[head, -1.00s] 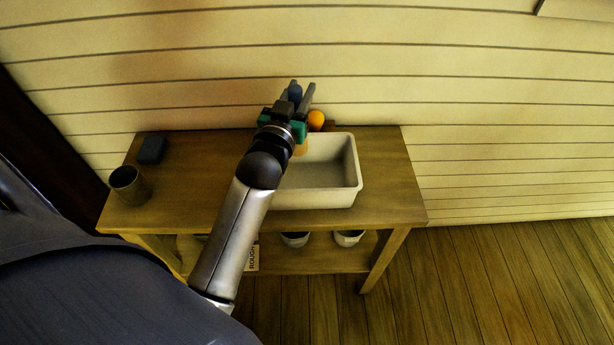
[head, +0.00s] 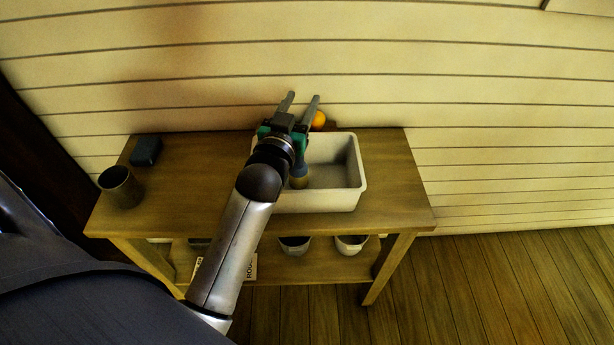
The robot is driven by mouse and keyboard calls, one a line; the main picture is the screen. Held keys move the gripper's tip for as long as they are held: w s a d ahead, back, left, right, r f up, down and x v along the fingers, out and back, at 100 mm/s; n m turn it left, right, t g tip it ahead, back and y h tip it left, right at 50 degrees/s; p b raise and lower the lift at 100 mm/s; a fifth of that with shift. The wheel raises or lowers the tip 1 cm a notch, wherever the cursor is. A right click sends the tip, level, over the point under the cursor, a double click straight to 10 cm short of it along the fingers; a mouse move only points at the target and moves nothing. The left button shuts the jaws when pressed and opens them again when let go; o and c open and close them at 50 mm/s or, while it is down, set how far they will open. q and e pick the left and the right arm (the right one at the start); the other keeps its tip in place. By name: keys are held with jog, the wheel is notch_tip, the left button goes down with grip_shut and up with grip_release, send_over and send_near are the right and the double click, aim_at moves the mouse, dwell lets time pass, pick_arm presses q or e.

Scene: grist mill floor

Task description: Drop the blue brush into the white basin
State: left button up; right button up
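The white basin (head: 343,200) stands on the wooden table, right of its middle. The blue brush (head: 299,176) is inside the basin near its left wall; a blue part and a tan end show, and the rest is hidden behind my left gripper. My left gripper (head: 301,98) is open and empty, its two fingers apart above the basin's back left corner and pointing toward the wall. The brush is apart from the fingers. My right gripper is not in view.
An orange ball (head: 319,120) is behind the basin. A dark block (head: 146,150) and a metal cup (head: 120,187) stand at the table's left. White bowls (head: 351,244) and a labelled item (head: 250,268) are on the lower shelf. The tabletop right of the basin is clear.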

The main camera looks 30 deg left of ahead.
pick_arm(q)
jog(key=shift+o, duration=1.2)
jog(key=p+v, duration=0.1)
jog(key=v, duration=1.4)
jog(key=shift+p, duration=0.35)
jog(key=shift+s+d, duration=0.1)
jog(key=shift+d, duration=0.05)
